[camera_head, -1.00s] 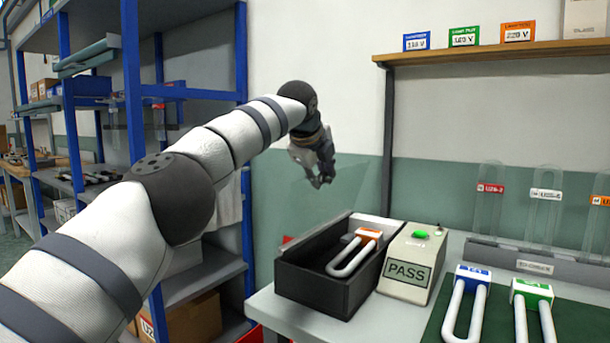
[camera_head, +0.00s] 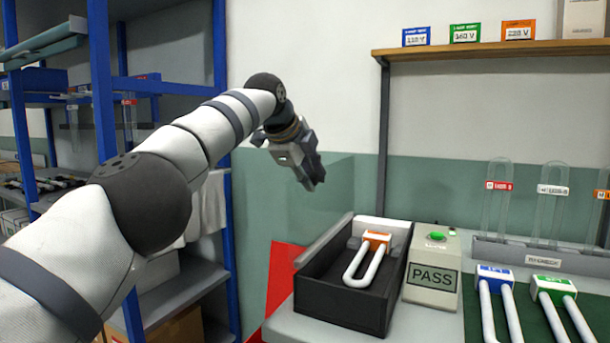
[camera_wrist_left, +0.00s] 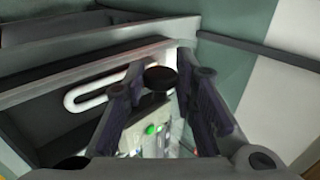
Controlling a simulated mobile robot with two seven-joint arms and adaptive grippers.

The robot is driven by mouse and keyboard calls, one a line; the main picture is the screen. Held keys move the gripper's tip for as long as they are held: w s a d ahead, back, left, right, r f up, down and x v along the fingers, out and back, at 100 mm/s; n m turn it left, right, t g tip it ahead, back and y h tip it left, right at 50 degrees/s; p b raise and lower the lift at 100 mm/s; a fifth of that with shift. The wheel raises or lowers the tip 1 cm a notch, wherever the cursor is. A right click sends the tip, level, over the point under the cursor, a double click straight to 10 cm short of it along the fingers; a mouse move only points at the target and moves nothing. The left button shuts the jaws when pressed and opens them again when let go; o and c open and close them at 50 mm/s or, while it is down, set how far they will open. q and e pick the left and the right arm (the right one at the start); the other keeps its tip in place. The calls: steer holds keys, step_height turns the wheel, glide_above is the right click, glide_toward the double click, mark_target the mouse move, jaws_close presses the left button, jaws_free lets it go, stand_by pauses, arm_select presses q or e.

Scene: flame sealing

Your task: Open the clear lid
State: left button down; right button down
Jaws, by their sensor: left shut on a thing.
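The dark open-topped box (camera_head: 345,307) stands on the bench, with a white U-shaped tube with an orange cap (camera_head: 364,261) inside. The clear lid (camera_head: 336,196) is raised off the box opening and shows only as a faint transparent pane above and behind its left side. My left gripper (camera_head: 314,181) is above the box's back left corner, shut on the lid's knob. In the left wrist view the dark round knob (camera_wrist_left: 160,79) sits between the fingers, with the box and tube beyond. The lid's exact angle is hard to tell. My right gripper is out of view.
A PASS tester (camera_head: 433,276) with a green button stands right of the box. Blue- and green-capped tubes (camera_head: 495,272) lie farther right, before a rack (camera_head: 545,256) of clear tubes. A blue-framed shelf (camera_head: 219,110) stands left. A wall shelf (camera_head: 490,50) is above.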

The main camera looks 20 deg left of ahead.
arm_select(q)
steer(key=shift+a, duration=0.15)
stand_by(0.3)
steer(key=c, duration=1.3)
jaws_free()
steer(key=v, duration=1.2)
